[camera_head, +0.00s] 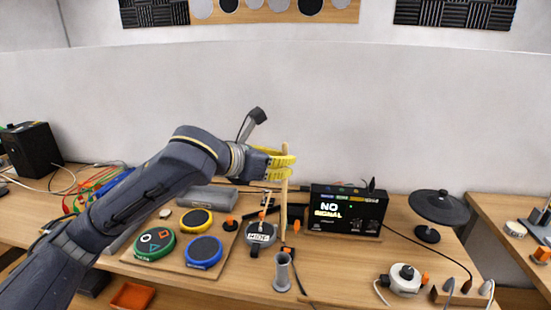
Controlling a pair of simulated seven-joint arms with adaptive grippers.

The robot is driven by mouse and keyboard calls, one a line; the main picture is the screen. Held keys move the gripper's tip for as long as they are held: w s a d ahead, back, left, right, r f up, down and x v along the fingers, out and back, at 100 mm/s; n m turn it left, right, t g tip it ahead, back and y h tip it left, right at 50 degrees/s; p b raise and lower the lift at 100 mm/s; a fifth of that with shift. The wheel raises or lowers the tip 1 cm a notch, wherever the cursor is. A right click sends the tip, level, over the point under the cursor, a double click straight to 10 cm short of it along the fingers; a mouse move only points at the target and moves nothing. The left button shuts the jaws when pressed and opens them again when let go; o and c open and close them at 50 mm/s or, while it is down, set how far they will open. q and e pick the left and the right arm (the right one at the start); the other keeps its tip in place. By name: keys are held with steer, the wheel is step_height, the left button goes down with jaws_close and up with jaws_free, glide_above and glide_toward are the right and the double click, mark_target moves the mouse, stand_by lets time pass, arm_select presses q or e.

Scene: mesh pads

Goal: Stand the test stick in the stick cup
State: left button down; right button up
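The test stick (284,208) is a thin, pale wooden rod, held close to upright. My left gripper (284,165), with yellow fingers, comes in from the left and is shut on the stick's upper part. The stick's top shows just above the fingers, and its lower end is near the table's middle. The stick cup (282,272) is a grey upright tube with a wider foot, near the table's front edge. In the picture it is below the stick's lower end, and the stick is outside it. My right gripper is not in view.
Round pads in green (154,244), yellow (196,220) and blue (203,251) lie on a board at left. A round "MINE" pad (260,237) is left of the stick. A "NO SIGNAL" box (347,211) and a black cymbal pad (438,207) stand at right.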

mark_target(282, 217)
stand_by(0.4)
arm_select(q)
steer(key=shift+f, duration=8)
steer(key=c, duration=1.5)
jaws_free()
steer(key=shift+a, duration=0.1)
steer(key=v, duration=1.2)
steer(key=shift+f, duration=0.1)
